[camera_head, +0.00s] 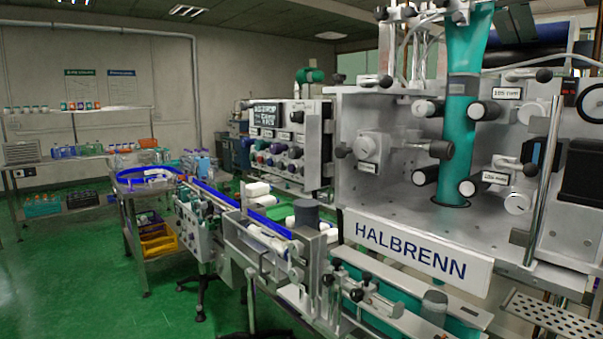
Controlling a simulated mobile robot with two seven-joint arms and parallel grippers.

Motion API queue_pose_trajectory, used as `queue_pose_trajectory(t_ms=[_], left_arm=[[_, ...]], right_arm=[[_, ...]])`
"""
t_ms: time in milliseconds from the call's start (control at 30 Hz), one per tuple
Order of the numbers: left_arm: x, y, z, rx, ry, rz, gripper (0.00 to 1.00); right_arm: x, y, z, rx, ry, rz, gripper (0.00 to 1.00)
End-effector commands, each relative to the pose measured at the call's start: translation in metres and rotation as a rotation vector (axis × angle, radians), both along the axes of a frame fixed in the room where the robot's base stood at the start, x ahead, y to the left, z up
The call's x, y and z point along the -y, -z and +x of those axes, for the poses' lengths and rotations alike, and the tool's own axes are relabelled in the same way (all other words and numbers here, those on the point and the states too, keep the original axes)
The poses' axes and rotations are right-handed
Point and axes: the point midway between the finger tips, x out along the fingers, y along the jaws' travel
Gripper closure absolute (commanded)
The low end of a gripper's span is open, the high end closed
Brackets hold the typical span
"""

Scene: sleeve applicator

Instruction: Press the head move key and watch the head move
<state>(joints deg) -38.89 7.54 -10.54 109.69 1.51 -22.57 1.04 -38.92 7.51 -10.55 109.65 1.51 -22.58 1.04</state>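The sleeve applicator (372,182) stands at the right, a large grey metal machine with a HALBRENN sign (410,248) on its front. Its head carries teal sleeve film (462,75) that runs down between black-ended rollers (487,110) into a round opening in the plate. A grey cabinet behind the conveyor has a dark panel (265,114) with pale lettering and several coloured knobs or buttons (280,155) below it. A small red display (570,87) shows at the right edge. I cannot make out which control is the head move key. Neither of my grippers shows.
A conveyor with blue rails (222,197) runs from the back left to the machine, with white containers (257,189) on it. A perforated metal tray (555,320) sits at the lower right. Shelves (75,158) line the left wall. The green floor (70,285) at the left is clear.

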Motion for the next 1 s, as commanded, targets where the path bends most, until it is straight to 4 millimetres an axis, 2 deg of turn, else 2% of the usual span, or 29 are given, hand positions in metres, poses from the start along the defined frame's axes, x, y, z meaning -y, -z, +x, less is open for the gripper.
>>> queue_pose_trajectory(t_ms=[33, 333, 1000], left_arm=[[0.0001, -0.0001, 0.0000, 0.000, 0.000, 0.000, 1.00], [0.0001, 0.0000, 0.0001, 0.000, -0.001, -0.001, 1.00], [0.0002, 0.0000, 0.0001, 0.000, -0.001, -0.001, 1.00]], right_arm=[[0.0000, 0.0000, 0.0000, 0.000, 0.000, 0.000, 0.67], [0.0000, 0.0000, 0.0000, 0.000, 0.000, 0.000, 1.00], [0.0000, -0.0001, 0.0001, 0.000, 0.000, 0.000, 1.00]])
